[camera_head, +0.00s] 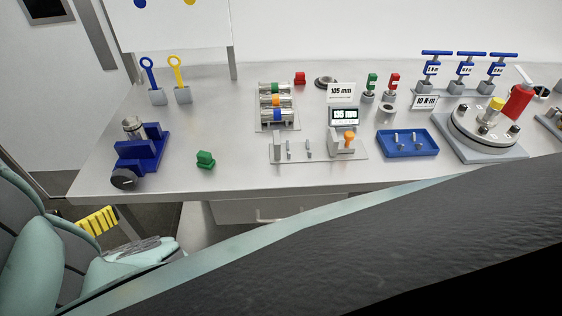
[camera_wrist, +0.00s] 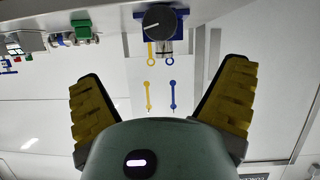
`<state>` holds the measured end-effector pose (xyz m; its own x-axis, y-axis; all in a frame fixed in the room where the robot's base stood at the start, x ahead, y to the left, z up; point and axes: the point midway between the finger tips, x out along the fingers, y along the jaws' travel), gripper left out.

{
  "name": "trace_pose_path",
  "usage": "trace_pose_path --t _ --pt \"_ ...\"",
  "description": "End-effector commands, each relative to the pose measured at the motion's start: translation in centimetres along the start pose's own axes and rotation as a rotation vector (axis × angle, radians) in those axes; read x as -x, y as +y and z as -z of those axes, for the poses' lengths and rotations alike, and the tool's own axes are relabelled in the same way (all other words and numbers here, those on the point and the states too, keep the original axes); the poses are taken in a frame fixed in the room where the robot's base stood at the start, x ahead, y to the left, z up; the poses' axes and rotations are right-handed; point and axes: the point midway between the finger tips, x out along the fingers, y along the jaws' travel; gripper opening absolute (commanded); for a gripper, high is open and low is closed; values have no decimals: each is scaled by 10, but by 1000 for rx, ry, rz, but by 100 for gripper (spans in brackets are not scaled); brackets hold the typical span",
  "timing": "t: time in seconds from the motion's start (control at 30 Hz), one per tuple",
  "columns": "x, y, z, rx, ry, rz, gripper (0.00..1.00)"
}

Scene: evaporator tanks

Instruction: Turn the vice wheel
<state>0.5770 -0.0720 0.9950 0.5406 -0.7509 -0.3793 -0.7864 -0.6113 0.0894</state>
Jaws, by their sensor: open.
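My gripper (camera_head: 125,230) is below and in front of the bench edge in the head view. In the wrist view my gripper (camera_wrist: 165,68) has its yellow-padded fingers wide apart and empty, apart from the wheel.
A cylinder rack (camera_head: 277,106), gauge stand (camera_head: 343,135), blue tray (camera_head: 408,143) and round flange (camera_head: 486,126) are farther right. A drawer handle (camera_head: 279,217) is below the bench edge.

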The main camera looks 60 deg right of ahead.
Motion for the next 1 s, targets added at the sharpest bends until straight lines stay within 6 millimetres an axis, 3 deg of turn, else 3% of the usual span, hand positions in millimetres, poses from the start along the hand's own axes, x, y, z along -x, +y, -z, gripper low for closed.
trace_pose_path --t 1.0 --pt "-89 -1 2 3 1 -1 95"
